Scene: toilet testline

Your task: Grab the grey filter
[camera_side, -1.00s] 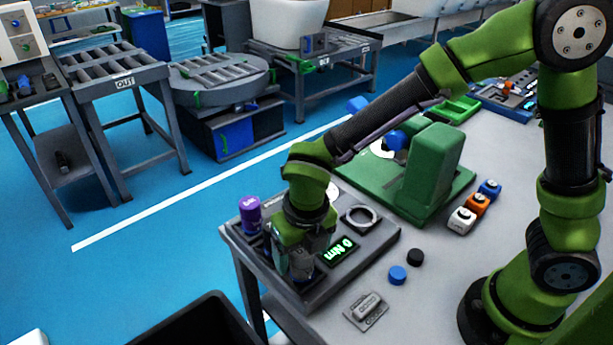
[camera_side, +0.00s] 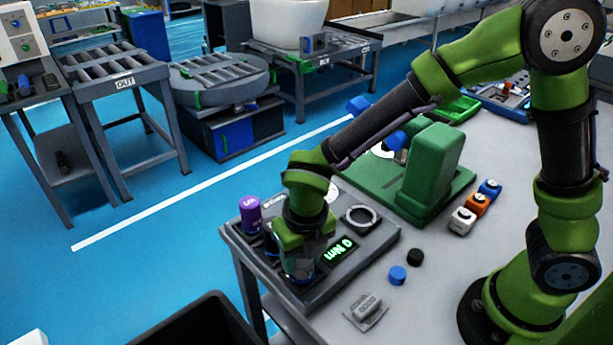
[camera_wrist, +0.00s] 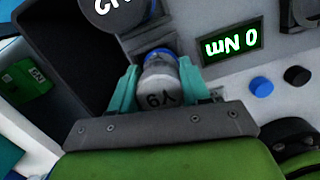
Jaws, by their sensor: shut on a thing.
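The grey filter (camera_wrist: 160,88) is a small grey cylinder with dark lettering on its side, seen in the wrist view. My gripper (camera_wrist: 158,72) has one teal finger on each side of it, shut on it. In the side view my gripper (camera_side: 299,272) points down over the left front part of the grey test station (camera_side: 345,276). The filter is mostly hidden there by the gripper. I cannot tell whether the filter still rests on the station.
A purple cylinder (camera_side: 250,215) stands behind my gripper on the station. A lit display (camera_side: 338,250) and a metal ring (camera_side: 361,216) are to the right. A black bin (camera_side: 205,325) is at front left.

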